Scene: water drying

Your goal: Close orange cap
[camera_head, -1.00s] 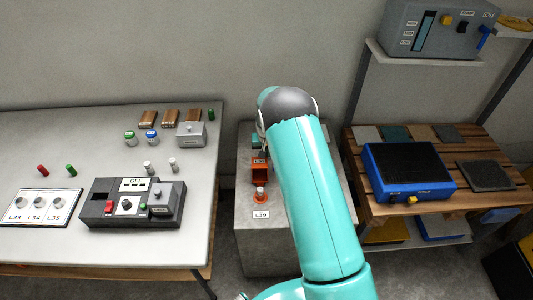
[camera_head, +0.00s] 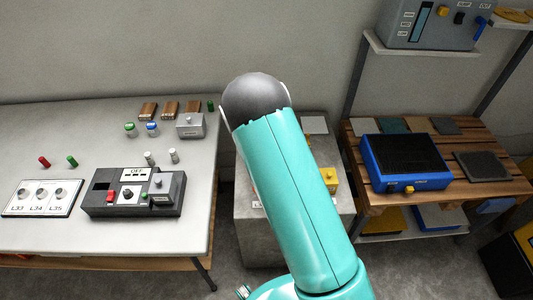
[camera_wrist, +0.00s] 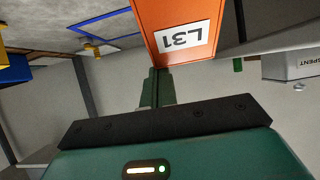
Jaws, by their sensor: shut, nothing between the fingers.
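In the wrist view, a large orange part (camera_wrist: 178,28) with a white L31 label fills the top middle. I cannot tell whether it is the orange cap itself. My gripper (camera_wrist: 158,76) is shut and empty, with its green fingers reaching up to the lower edge of the orange part. Whether they touch it cannot be seen. In the head view, my arm covers the orange objects on the grey pedestal (camera_head: 262,248), and my fingers are hidden too.
A yellow part (camera_head: 329,179) shows on the pedestal, right of my arm. The left table (camera_head: 120,258) carries a black control box (camera_head: 130,208). A wooden slatted bench (camera_head: 385,201) with a blue-framed panel (camera_head: 405,160) stands at right. Grey floor shows between them.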

